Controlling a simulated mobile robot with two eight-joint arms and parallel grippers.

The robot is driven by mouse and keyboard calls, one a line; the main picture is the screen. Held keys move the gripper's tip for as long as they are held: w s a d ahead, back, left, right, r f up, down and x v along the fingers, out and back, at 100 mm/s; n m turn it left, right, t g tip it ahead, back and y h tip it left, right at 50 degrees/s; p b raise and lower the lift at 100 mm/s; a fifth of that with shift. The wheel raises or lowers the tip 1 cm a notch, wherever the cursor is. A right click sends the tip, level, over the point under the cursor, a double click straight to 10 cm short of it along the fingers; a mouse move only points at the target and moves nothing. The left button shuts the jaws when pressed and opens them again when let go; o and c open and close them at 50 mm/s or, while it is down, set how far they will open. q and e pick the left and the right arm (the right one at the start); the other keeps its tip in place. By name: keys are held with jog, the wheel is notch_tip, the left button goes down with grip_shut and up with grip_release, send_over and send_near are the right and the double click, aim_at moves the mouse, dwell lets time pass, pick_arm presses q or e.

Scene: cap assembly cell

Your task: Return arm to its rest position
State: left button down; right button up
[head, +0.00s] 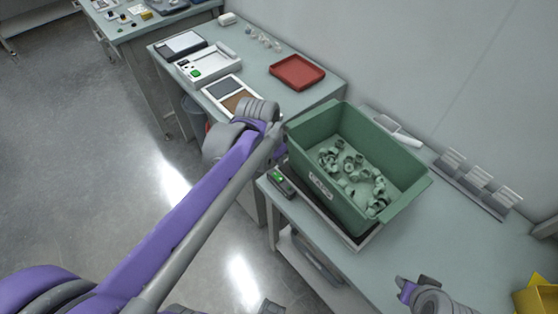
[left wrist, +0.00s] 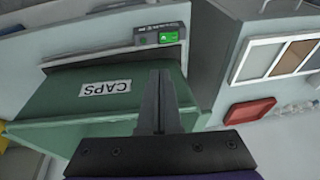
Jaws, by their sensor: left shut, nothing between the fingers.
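My left arm comes in from the lower left in the head view and bends at a grey joint near the left side of the green bin. The fingers of my left gripper (left wrist: 160,76) show in the left wrist view. They are shut together with nothing between them and appear in front of the bin's labelled wall. The green bin (head: 318,182), labelled CAPS, holds several pale green caps (head: 345,168). The bin's wall also shows in the left wrist view (left wrist: 45,98). A grey and purple part, likely of my right arm, shows at the lower right; its fingers are not seen.
The bin stands on a grey scale with a green display (head: 277,177) on the near table. A red tray (head: 297,72) and a white device (head: 208,65) sit on the table behind. A yellow bin (head: 537,298) is at the lower right. Open floor lies left.

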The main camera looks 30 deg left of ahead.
pick_arm(q)
jog(key=shift+s+r, duration=0.15)
jog(key=shift+r, duration=0.15)
jog(key=shift+d, duration=0.1)
jog(key=s+d+f+n+t, duration=0.1)
jog(key=s+d+f+n, duration=0.1)
jog(key=s, duration=0.5)
jog(key=s+d+f+n+t, duration=0.1)
jog(key=s+d+f+n, duration=0.1)
jog(key=s, duration=0.5)
jog(key=shift+s+d+f+n, duration=0.15)
jog(key=shift+d+n, duration=0.05)
jog(key=shift+n, duration=0.2)
